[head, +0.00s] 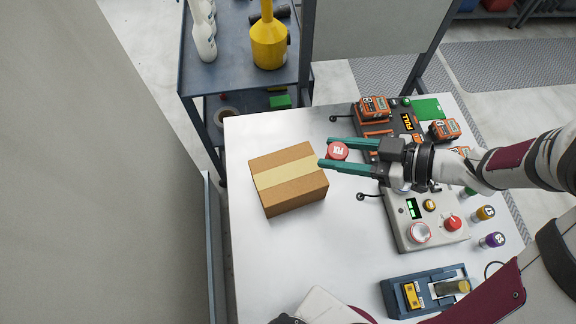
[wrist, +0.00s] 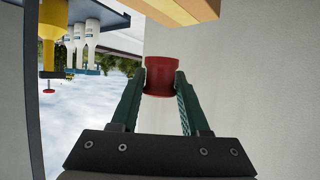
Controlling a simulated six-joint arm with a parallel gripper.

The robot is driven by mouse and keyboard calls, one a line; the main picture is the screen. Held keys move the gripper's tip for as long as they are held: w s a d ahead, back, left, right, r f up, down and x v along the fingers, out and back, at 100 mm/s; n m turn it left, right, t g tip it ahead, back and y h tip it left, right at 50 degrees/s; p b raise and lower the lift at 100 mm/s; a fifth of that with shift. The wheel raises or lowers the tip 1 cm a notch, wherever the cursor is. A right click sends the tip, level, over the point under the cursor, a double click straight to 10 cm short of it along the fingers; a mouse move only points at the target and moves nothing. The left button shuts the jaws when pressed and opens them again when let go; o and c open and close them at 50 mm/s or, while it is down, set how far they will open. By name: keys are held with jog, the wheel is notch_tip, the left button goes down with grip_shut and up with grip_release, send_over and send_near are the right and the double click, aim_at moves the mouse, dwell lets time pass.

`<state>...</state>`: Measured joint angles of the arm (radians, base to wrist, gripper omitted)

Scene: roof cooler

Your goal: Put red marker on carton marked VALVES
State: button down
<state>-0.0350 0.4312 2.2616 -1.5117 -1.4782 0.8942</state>
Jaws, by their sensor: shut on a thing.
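The red marker (head: 338,151), a short round piece with white lettering "FIX" on top, is between the teal fingers of my gripper (head: 330,153). It also shows in the wrist view (wrist: 160,76), clamped between the fingertips (wrist: 160,85). A brown cardboard carton (head: 288,178) with a pale tape strip lies on the white table to the left of my gripper. Part of the carton shows at the top of the wrist view (wrist: 180,10). No lettering on the carton is readable in these frames. The marker is apart from the carton, close to its right side.
The white table (head: 260,260) is clear in front of the carton. A grey control box (head: 425,228), orange devices on a dark panel, coloured-topped pieces (head: 484,213) and a blue device (head: 425,290) stand to the right. A blue cart (head: 235,45) with bottles and a yellow can stands behind.

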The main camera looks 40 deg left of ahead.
send_over(288, 172)
notch_tip(288, 172, down, 5)
jog(key=shift+d+f, duration=0.15)
notch_tip(288, 172, down, 4)
jog(key=shift+f, duration=0.15)
jog(key=shift+f, duration=0.1)
jog(key=shift+c, duration=2)
grip_release()
